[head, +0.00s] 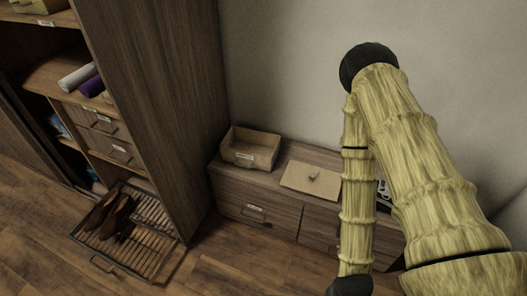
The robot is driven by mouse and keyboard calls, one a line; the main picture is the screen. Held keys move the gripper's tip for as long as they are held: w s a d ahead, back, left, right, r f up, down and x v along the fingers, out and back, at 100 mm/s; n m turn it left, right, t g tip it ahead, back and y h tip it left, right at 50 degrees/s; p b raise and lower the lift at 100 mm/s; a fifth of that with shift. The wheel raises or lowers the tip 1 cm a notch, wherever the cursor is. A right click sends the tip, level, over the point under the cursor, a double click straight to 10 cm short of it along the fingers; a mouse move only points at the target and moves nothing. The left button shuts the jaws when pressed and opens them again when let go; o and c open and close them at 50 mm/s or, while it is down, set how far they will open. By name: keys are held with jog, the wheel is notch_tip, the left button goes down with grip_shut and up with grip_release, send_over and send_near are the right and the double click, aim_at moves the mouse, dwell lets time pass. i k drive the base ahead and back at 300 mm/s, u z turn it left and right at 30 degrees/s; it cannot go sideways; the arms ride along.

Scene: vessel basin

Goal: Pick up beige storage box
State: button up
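The beige storage box (235,153) sits on top of a low wooden cabinet against the wall, near its left end. It is open at the top and has a small white label on its front. My arm reaches down on the right, in front of the cabinet. Its dark lower joint meets the bottom edge of the picture, and my gripper is out of view below. Nothing touches the box.
The low cabinet (240,193) has drawers with handles. A tall wooden wardrobe (165,90) stands to its left, with shelves and a pulled-out rack (150,240) holding brown shoes (117,215). Bare wooden floor (225,270) lies in front. My arm hides the cabinet's right part.

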aim_at(246, 148)
jog(key=u, duration=0.5)
jog(key=i, duration=0.9)
jog(key=z, duration=0.15)
